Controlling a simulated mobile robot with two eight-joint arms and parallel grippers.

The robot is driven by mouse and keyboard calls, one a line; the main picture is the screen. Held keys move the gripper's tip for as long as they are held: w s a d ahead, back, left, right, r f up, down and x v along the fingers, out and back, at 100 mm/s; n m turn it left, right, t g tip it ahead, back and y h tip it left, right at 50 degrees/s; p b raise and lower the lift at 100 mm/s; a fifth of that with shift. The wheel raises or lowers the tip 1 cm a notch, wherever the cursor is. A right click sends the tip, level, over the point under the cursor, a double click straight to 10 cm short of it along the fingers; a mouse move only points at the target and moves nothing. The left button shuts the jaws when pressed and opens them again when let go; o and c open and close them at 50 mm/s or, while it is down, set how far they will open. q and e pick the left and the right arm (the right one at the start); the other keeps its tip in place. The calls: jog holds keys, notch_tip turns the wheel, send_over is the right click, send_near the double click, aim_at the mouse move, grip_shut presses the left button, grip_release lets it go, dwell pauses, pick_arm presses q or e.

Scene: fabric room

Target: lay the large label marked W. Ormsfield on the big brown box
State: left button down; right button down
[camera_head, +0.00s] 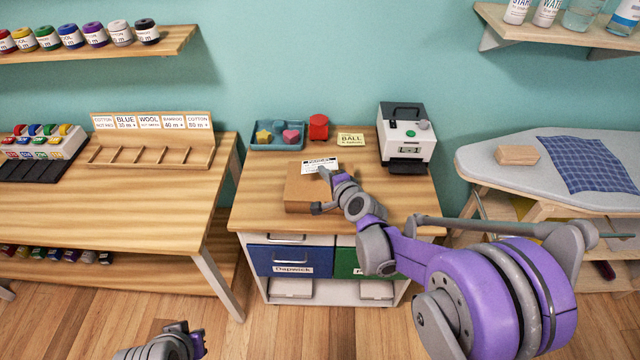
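The big brown box (301,190) sits on the wooden top of the middle cabinet. A white label (320,164) with dark print shows at the back of the box's top; the print is too small to read, and I cannot tell if it lies flat. My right gripper (321,191) is over the right part of the box, its fingers spread apart. The far fingertip is at the label's near edge; I cannot tell if they touch. My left gripper (198,338) is low at the bottom of the view, far from the box, and its opening is unclear.
Behind the box are a blue tray (277,146) with small shapes, a red object (318,127), a yellow card (351,139) and a white label machine (406,137). An ironing board (480,165) stands right, a table with a wooden rack (150,150) left.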

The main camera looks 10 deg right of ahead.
aim_at(324, 191)
notch_tip(324, 191, down, 4)
jog(key=shift+r+b, duration=0.2)
jog(key=shift+b, duration=0.8)
jog(key=c, duration=1.3)
grip_release()
jog(key=shift+p+v, duration=1)
jog(key=shift+v, duration=3)
